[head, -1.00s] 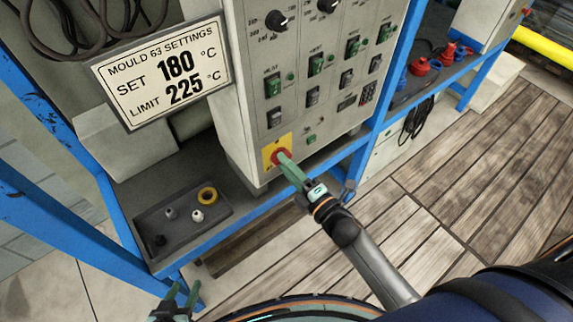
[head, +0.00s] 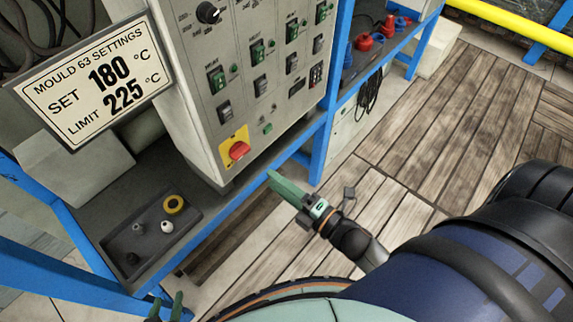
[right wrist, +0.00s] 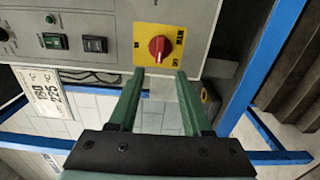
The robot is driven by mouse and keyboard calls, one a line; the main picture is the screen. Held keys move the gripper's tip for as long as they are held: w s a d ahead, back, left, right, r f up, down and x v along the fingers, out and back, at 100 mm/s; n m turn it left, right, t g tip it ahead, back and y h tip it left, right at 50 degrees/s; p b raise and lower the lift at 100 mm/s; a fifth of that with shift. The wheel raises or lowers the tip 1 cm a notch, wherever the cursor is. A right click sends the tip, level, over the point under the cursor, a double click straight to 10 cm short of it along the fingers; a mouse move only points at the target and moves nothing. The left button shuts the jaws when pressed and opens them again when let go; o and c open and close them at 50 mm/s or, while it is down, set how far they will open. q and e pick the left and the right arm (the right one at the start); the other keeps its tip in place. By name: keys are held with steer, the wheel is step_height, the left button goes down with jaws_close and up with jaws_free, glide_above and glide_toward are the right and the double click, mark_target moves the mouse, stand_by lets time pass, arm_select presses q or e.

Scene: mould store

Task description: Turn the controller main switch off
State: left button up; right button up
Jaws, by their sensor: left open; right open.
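The controller main switch is a red knob (head: 238,150) on a yellow plate (head: 226,141), low on the left of the grey controller panel (head: 190,90). It also shows in the right wrist view, as a red knob (right wrist: 158,48) just beyond the fingertips. The knob's handle looks roughly level in the head view; the small lettering around it is too blurred to read its setting surely. My right gripper (head: 271,176) is open and empty, below and right of the switch, apart from it. My left gripper (head: 165,304) is open at the bottom edge, partly cut off.
A settings sign (head: 90,84) hangs left of the panel. Blue frame posts (head: 333,90) stand right of the panel. Wooden floor (head: 440,130) is clear at right.

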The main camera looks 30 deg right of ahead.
steer(key=shift+v, duration=1.2)
steer(key=s+f+m+g+h+p, duration=0.3)
steer(key=s+f+m+g+p, duration=0.2)
steer(key=m, duration=1.5)
step_height(320, 180, down, 2)
steer(key=s+a+g, duration=0.1)
steer(key=g, duration=0.1)
steer(key=shift+s+g+h, duration=0.2)
steer(key=shift+g+h, duration=0.2)
steer(key=shift+f, duration=0.15)
